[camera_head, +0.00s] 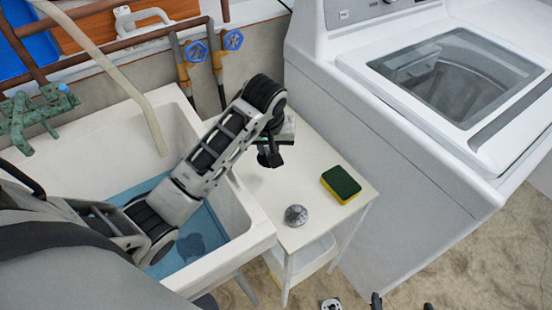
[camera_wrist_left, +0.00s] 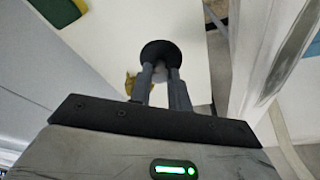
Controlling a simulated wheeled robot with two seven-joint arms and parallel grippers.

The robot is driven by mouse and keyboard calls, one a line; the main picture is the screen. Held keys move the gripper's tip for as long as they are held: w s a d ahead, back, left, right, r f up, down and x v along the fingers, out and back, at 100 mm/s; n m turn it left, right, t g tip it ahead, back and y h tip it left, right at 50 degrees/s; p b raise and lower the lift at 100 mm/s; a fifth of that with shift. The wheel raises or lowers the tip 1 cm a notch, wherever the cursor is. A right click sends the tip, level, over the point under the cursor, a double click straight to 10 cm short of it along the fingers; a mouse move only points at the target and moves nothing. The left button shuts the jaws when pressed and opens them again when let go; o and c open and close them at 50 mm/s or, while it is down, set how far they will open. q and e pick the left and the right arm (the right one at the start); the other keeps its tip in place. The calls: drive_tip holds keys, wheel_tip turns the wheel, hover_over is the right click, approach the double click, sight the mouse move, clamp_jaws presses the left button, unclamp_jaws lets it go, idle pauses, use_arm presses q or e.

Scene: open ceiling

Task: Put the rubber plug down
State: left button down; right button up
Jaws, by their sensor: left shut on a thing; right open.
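The rubber plug (camera_head: 270,160) is a dark disc with a short grey stem. My left gripper (camera_head: 268,148) is shut on it above the white side table (camera_head: 330,165). In the left wrist view the plug (camera_wrist_left: 160,53) sits between the two fingertips of my left gripper (camera_wrist_left: 160,75), against the white tabletop. I cannot tell how large the gap to the tabletop is. My right gripper (camera_head: 402,303) is open at the bottom edge of the head view, with only its dark fingertips showing, away from the table.
A green and yellow sponge (camera_head: 341,184) and a grey metal strainer (camera_head: 296,215) lie on the side table. The white sink (camera_head: 250,222) with blue water stands left of the table, and a washing machine (camera_head: 390,190) stands to the right.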

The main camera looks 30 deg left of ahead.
use_arm(q)
wheel_tip(320, 180, down, 8)
drive_tip(key=shift+f, duration=0.2)
idle(0.3)
drive_tip(key=shift+f, duration=0.2)
drive_tip(key=c, duration=1.3)
unclamp_jaws()
drive_tip(key=shift+r, duration=0.1)
drive_tip(key=v, duration=1.2)
drive_tip(key=shift+d+r, duration=0.1)
drive_tip(key=shift+r, duration=0.05)
